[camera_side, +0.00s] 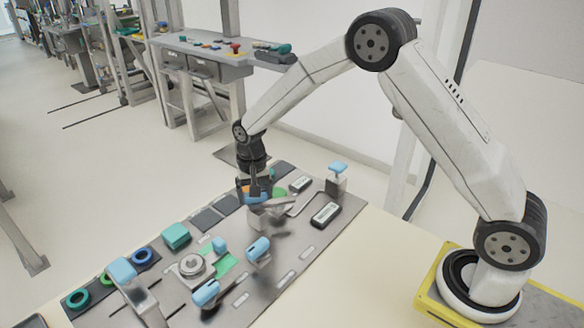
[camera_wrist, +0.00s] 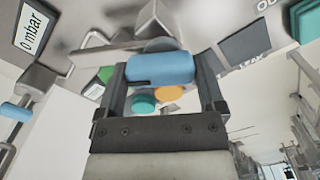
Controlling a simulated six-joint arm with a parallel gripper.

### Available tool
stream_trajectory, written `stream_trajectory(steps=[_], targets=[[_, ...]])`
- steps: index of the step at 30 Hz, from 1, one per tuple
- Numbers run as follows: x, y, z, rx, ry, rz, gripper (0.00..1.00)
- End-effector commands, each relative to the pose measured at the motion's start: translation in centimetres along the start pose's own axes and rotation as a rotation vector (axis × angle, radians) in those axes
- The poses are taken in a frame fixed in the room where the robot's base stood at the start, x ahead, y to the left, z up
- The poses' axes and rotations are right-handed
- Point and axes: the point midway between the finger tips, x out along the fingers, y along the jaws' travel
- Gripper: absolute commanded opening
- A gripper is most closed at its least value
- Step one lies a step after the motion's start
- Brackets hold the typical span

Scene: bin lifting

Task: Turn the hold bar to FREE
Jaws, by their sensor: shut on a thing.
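My gripper (camera_side: 254,193) is low over the right part of the grey panel (camera_side: 320,238). In the wrist view its two fingers (camera_wrist: 162,82) stand either side of a blue cylindrical handle (camera_wrist: 160,68) and are shut on it. I take this handle to be the hold bar's grip. Behind it is a grey metal hub, partly hidden by the handle. A green patch (camera_wrist: 105,74) shows on the panel to the left of the handle. The word FREE is not legible in either view, and the bar's angle against any mark cannot be told.
A blue-topped post (camera_side: 337,170) stands right of my gripper. Blue-handled levers (camera_side: 206,292) and (camera_side: 258,249), a blue-topped lever (camera_side: 121,270) and a teal block (camera_side: 176,235) stand to the left. A display reading 0 mbar (camera_wrist: 30,28) is at upper left in the wrist view.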

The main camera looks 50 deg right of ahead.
Motion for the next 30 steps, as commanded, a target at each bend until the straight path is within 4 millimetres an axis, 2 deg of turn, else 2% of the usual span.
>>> stream_trajectory(steps=[21, 30], targets=[[-0.08, -0.10, 0.20, 0.675, 0.001, 0.000, 0.00], [-0.08, -0.14, 0.24, 0.895, 0.001, 0.000, 0.00]])
